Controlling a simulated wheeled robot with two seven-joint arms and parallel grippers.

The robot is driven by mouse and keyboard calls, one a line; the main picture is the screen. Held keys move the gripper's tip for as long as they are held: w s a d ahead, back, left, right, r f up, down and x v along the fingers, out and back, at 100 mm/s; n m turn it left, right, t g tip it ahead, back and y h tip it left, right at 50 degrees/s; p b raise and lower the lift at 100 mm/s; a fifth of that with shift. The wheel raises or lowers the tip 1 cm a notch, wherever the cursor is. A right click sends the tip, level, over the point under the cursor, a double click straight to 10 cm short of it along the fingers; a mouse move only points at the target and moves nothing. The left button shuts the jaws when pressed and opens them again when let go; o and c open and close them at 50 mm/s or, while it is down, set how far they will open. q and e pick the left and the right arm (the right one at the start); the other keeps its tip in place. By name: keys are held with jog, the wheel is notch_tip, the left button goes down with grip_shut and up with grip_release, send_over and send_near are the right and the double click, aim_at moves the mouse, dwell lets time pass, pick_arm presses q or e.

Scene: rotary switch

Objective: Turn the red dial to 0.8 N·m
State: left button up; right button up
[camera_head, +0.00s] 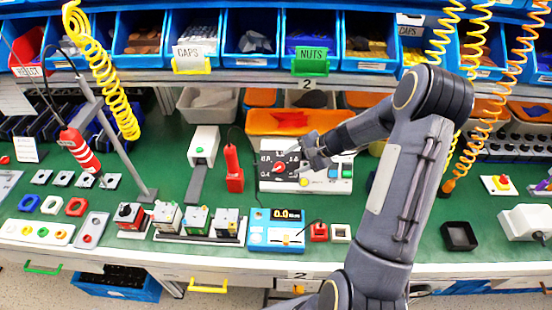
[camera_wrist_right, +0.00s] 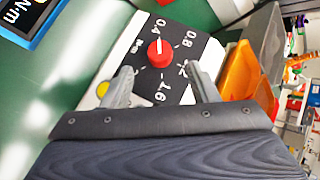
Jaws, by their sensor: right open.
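The red dial (camera_head: 279,167) is on the black face of a white control box (camera_head: 330,184) on the green bench. It also shows in the right wrist view (camera_wrist_right: 161,55), ringed by the marks 0.4, 0.8, 1.2 and 1.6. The white line on the dial points up toward the 0.4 mark in that view. My right gripper (camera_head: 306,152) is open and empty, just right of the dial in the head view. In the wrist view its fingertips (camera_wrist_right: 158,72) are spread on either side, short of the dial, with no visible contact. My left gripper is not in view.
A blue meter (camera_head: 277,235) with a lit display stands in front of the control box. A red tool (camera_head: 234,170) stands left of it, and an orange bin (camera_head: 262,124) is close behind. Yellow coiled hoses (camera_head: 474,60) hang at right. Green bench shows right of my arm.

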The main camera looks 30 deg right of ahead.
aim_at(282, 171)
jog(key=x, duration=0.5)
jog(key=shift+w+a+f+p, duration=0.15)
jog(key=shift+w+f+p, duration=0.15)
jog(key=shift+p, duration=0.1)
